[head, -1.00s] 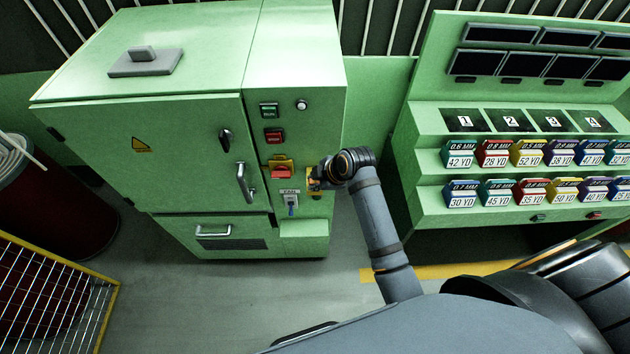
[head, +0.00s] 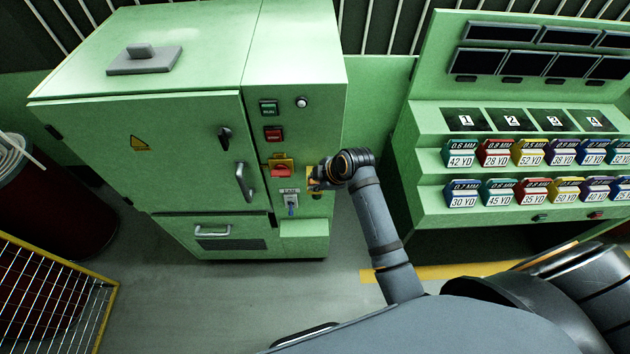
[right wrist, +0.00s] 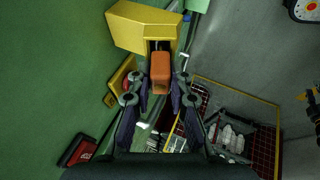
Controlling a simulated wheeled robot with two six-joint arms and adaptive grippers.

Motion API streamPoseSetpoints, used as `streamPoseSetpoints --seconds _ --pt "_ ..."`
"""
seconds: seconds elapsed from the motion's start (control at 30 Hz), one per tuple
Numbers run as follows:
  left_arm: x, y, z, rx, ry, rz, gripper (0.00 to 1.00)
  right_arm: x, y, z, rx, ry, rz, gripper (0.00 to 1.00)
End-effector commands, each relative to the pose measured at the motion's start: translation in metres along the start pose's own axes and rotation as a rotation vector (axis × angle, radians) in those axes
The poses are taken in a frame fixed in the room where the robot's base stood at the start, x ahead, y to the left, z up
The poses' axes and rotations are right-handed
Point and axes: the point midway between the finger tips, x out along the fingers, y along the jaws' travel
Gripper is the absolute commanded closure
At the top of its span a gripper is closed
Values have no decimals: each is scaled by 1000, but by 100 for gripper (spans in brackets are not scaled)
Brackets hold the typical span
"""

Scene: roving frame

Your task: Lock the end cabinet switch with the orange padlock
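The green end cabinet (head: 140,130) stands left of centre in the head view. Its switch (head: 282,170) has a red handle on a yellow plate on the narrow right-hand panel. My right gripper (head: 316,183) is at that panel, just right of the switch. In the right wrist view the orange padlock (right wrist: 160,72) lies between the fingers of my right gripper (right wrist: 160,92), in front of a yellow holder (right wrist: 140,27). The fingers are close to its sides; I cannot see whether they touch. The padlock's shackle is mostly hidden. My left gripper is out of view.
Green and red buttons (head: 271,135) sit above the switch, and a key switch with a blue key (head: 291,208) below it. A green rack (head: 430,150) with coloured labelled cards stands right. A yellow-framed mesh (head: 60,290) is at lower left. The floor before the cabinet is clear.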

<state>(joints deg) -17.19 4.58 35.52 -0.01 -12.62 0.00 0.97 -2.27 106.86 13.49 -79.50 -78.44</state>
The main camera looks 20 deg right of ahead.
Motion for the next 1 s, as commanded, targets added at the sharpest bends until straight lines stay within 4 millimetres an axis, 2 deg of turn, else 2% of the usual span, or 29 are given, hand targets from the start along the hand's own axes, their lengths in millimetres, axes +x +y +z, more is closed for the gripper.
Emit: streamPoseSetpoints --seconds 0.03,0.17,0.43,0.53,0.67,0.9,1.0 --pt "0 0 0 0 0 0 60 0 0 0 0 0 0 72" --pt "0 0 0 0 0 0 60 0 0 0 0 0 0 56" --pt "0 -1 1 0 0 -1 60 0 0 0 0 0 0 56" --pt "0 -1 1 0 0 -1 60 -8 1 0 -1 -1 3 56" --pt "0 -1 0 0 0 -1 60 -34 1 0 -3 -1 5 56" --pt "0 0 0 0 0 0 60 -92 1 1 -5 -3 4 56" --pt "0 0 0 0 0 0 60 -107 1 1 -3 -2 2 56"
